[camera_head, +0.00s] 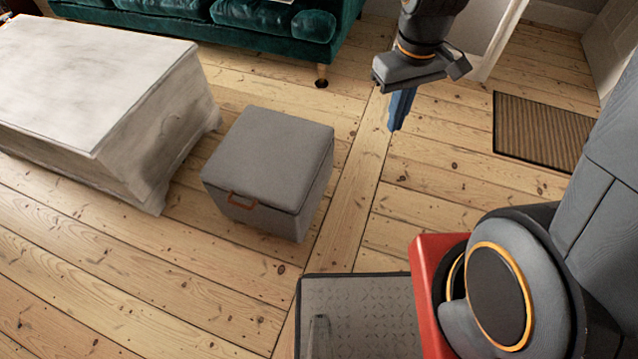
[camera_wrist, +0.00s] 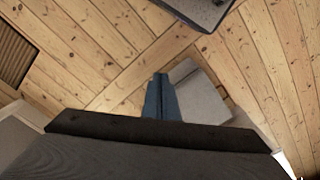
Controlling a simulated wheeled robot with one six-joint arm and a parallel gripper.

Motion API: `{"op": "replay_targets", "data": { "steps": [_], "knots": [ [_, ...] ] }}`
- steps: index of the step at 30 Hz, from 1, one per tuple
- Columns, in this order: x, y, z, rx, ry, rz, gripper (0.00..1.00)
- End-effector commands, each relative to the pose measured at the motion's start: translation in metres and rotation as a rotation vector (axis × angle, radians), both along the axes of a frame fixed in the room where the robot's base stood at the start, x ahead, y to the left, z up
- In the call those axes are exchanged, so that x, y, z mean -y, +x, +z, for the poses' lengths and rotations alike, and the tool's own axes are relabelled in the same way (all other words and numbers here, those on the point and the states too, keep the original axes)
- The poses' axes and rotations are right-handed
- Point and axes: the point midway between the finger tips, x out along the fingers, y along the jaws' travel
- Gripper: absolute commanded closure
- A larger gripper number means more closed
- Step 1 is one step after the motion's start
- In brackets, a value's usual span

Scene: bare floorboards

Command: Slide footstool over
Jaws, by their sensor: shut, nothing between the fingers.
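The footstool (camera_head: 270,158) is a grey, box-shaped stool with a lid and a small brown-orange handle on its front face. It stands on the floorboards left of centre in the head view. In the wrist view the footstool (camera_wrist: 203,98) shows right of the fingers, partly hidden by them and by the dark gripper body. My gripper (camera_head: 397,124) points down, with its blue fingers to the right of the footstool and apart from it in the head view. The fingers (camera_wrist: 160,76) are shut together and empty.
A whitewashed chest-like table (camera_head: 90,85) stands close left of the footstool. A green velvet sofa (camera_head: 270,22) with wooden legs is behind. A brown ribbed doormat (camera_head: 543,130) lies at the right, near a door. Bare floor is open in front and right of the footstool.

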Motion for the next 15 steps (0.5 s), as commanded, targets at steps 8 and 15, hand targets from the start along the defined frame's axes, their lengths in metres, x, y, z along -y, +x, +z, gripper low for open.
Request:
{"op": "replay_targets", "data": {
  "steps": [8,15],
  "knots": [
    [-0.039,0.065,-0.140,-0.005,-0.001,0.316,1.00],
    [-0.074,0.108,-0.255,-0.003,-0.002,0.578,1.00]
  ]
}}
